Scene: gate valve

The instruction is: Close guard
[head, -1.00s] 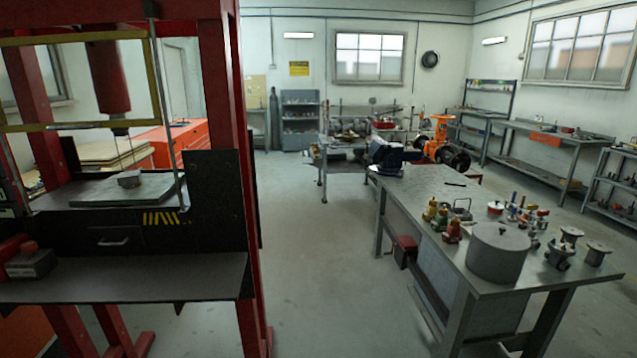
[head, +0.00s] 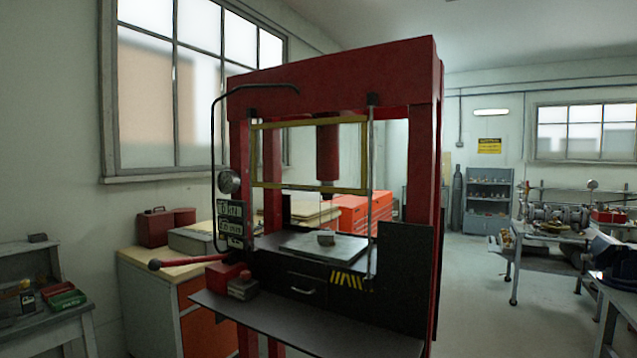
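A red hydraulic press (head: 424,150) stands in the middle of the head view. Its guard (head: 256,155) is a yellow rectangular frame carried on upright rods at the press's front. The guard sits high, around the red ram (head: 328,152), with an open gap between its lower bar and the press bed (head: 300,247). A small grey metal block (head: 326,237) rests on the bed under the ram. Neither of my grippers is in the picture.
A dark shelf (head: 300,325) juts out at the press's front. A red-handled lever (head: 190,260) sticks out to its left. A wooden-topped cabinet (head: 150,290) stands behind on the left. Workbenches (head: 545,235) are at right, with open floor (head: 485,300) before them.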

